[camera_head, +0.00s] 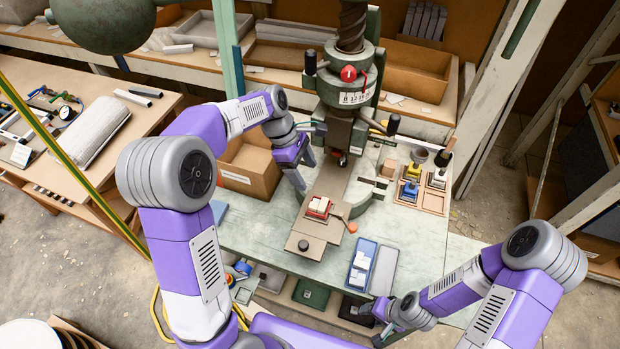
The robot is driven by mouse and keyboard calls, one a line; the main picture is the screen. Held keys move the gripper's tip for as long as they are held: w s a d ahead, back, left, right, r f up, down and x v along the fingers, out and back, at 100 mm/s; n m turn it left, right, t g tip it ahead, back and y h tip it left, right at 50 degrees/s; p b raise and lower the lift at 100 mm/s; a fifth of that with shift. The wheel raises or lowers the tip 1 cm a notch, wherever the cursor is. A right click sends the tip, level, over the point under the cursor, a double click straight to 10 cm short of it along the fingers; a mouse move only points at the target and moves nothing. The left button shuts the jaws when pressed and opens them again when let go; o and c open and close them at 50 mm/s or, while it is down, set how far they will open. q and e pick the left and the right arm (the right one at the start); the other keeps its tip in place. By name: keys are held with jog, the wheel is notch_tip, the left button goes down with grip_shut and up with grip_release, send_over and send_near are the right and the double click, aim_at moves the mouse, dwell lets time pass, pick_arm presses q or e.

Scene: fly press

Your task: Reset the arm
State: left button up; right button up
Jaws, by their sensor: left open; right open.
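The green fly press (349,90) stands at the back middle of the pale bench (265,232). Its ram is above a plate (322,225) that runs toward me. A small red fixture with a pale block (318,207) sits on that plate. My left gripper (304,172) points down just left of the press, open, with nothing visible between its fingers. My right gripper (372,322) is low at the bench's front edge, right of the middle, open and apparently empty. Its fingers are small and partly dark in the view.
A blue tray with white pieces (361,264) lies beside a grey lid (385,270) near the front. A wooden tray (421,191) with small coloured items is right of the press. A cardboard box (247,170) stands behind my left forearm.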

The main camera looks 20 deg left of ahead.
pick_arm(q)
jog(key=shift+a+r, duration=0.1)
jog(key=shift+r, duration=0.15)
dwell(0.3)
